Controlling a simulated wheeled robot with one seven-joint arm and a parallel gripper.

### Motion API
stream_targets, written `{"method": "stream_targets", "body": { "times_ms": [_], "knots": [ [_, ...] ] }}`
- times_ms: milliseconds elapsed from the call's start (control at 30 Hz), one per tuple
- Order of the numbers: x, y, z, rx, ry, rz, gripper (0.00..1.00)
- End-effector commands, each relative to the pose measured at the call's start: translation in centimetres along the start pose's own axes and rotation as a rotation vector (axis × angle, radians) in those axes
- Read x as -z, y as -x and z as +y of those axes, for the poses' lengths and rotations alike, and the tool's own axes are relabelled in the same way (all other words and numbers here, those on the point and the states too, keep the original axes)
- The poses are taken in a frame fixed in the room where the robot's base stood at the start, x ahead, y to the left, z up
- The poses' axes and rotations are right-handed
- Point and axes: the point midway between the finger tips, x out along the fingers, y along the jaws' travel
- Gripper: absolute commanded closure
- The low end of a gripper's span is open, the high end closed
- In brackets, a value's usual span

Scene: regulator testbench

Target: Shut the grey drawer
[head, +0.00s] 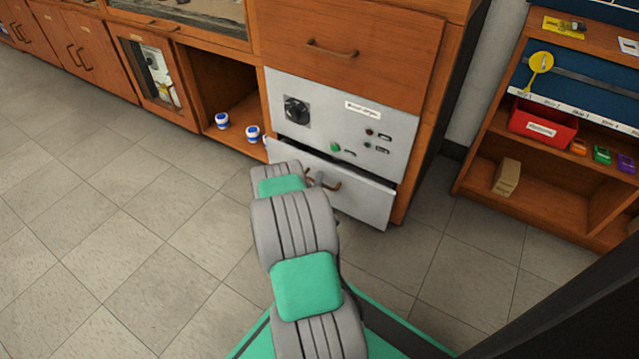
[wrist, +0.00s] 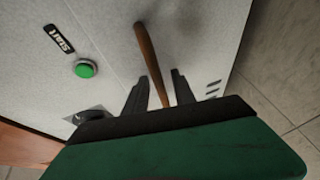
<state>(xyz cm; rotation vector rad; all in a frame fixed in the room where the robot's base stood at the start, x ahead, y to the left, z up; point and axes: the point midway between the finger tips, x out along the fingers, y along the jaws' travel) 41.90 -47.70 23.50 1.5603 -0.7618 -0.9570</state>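The grey drawer (head: 365,203) is at the bottom of the grey cabinet front, standing a little open with a dark gap along its top edge. Its brown bar handle (head: 334,184) is partly hidden by my arm in the head view. In the wrist view the drawer front (wrist: 195,45) fills the upper middle, and the handle (wrist: 149,55) runs between my two fingers. My gripper (wrist: 159,78) is open around the handle, with small gaps seen on both sides. In the head view my gripper (head: 312,178) is at the drawer front, largely covered by my arm.
Above the drawer is a grey panel (head: 335,125) with a black knob and a green start button (wrist: 86,69). An open cubby to the left holds white-and-blue jars (head: 222,120). A wooden shelf (head: 530,198) with a red bin stands at right. The floor on the left is clear.

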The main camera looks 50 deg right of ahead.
Motion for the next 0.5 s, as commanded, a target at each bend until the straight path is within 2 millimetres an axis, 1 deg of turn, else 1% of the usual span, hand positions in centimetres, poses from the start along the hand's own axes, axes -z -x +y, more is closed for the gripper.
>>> {"method": "stream_targets", "body": {
  "times_ms": [33,367,500],
  "knots": [
    [-0.03,0.0,0.01,0.0,0.0,-0.001,0.74],
    [-0.14,-0.02,0.02,0.0,-0.001,-0.003,1.0],
    [-0.14,-0.02,0.01,0.0,-0.001,-0.003,1.0]
  ]
}}
